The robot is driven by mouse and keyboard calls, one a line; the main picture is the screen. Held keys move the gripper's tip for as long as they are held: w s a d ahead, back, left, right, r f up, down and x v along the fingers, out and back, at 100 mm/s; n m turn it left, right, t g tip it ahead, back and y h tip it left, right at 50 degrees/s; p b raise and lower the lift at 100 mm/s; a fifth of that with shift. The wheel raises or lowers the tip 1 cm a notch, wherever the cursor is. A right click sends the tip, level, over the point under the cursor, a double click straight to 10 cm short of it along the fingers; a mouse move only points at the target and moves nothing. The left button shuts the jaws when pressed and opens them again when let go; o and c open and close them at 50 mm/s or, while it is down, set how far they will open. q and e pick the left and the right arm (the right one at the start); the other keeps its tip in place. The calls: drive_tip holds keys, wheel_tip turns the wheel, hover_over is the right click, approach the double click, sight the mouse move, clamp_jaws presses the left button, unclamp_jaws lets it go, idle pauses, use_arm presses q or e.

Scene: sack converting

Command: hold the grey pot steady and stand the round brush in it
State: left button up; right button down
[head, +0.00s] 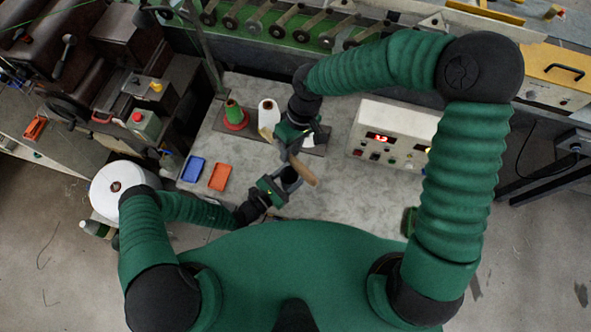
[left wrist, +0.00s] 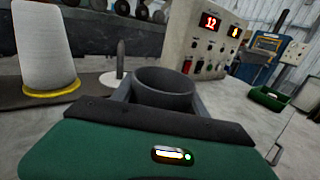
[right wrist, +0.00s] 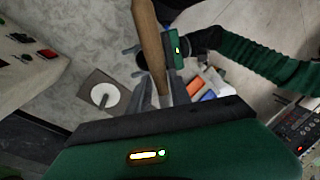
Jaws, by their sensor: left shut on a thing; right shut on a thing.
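The grey pot (left wrist: 165,84) stands upright between the fingers of my left gripper (left wrist: 160,98), which is shut on it; its open mouth shows no brush. The pot also shows small in the head view (head: 291,176), beside my left gripper (head: 280,186). My right gripper (head: 289,154) is shut on the round brush (head: 303,172), whose pale wooden handle slants close to the pot in the head view. In the right wrist view the handle (right wrist: 149,40) rises from between the fingers of my right gripper (right wrist: 154,98). The bristles cannot be made out.
A blue tray (head: 193,168) and an orange tray (head: 219,177) lie left of the pot. A green and red cone (head: 235,115) and a white cone (head: 267,114) stand behind. A control box (head: 391,137) stands at the right. The tabletop between box and pot is clear.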

wheel_tip(320, 180, down, 11)
drive_tip(key=shift+r, duration=0.2)
idle(1.0)
drive_tip(key=c, duration=1.1)
unclamp_jaws()
drive_tip(key=v, duration=1.2)
drive_tip(key=shift+a, duration=0.15)
